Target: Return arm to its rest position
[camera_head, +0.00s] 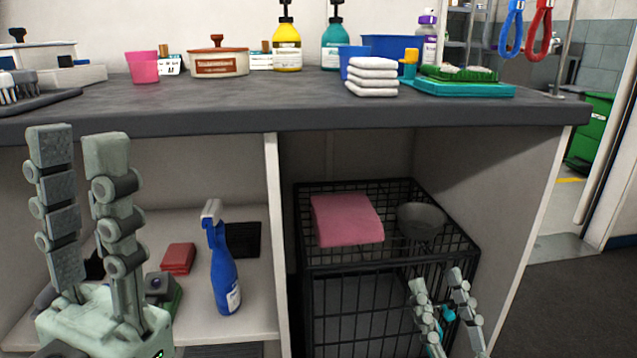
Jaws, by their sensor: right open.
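My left gripper (78,142) stands upright at the left, in front of the cabinet's left compartment. Its two jointed grey fingers are apart with nothing between the tips. My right gripper (437,280) is low at the right, in front of the black wire crate (360,262). Its fingers point up and are apart. Small teal patches show between and behind the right fingers; I cannot tell what they are. Most of both arms is outside the view.
A blue spray bottle (224,272) stands on the left shelf. A pink towel (346,219) and grey bowl (421,217) rest on the crate. Open floor (570,290) lies at right.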

